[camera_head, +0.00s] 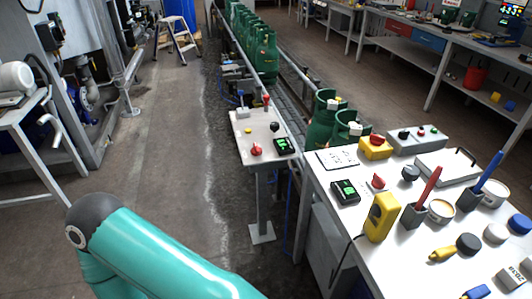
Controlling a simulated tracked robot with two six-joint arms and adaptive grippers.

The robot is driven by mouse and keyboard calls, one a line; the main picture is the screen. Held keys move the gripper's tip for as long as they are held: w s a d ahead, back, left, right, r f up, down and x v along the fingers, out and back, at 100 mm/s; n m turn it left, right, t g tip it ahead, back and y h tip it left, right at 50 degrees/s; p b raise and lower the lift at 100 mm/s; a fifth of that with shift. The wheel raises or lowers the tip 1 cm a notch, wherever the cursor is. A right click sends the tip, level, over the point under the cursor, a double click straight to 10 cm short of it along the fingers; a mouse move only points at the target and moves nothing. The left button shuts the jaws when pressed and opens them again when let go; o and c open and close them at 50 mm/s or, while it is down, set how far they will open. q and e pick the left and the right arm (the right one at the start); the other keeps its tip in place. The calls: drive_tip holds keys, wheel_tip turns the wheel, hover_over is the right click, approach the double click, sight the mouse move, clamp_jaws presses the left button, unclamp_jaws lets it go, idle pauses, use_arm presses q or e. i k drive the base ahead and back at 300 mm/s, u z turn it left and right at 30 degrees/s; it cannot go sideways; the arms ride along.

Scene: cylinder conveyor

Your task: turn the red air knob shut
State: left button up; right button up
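Several red controls show, and I cannot tell from labels which is the air knob. A red knob (256,150) sits on the white top of a small pedestal stand (250,125) in the middle. Another red knob (378,181) stands on the white table (325,182) at right. A red button (377,139) tops a yellow box (374,151) on that table. A red-topped lever (265,99) rises at the stand's far end. Neither gripper is in view; only a teal link of my arm shows at bottom left.
A black box with a green display (284,145) and a black knob (274,127) share the stand. Green gas cylinders (322,120) line the conveyor behind it. A yellow handheld device (382,216) stands on the table. The floor left of the stand (160,150) is clear.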

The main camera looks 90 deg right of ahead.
sight(256, 151)
drive_tip(key=z, duration=0.25)
drive_tip(key=i, duration=0.3)
drive_tip(key=z, duration=1.65)
drive_tip(key=k, duration=1.15)
drive_tip(key=z, duration=0.45)
drive_tip(key=i, duration=1.65)
drive_tip(key=u, duration=0.4)
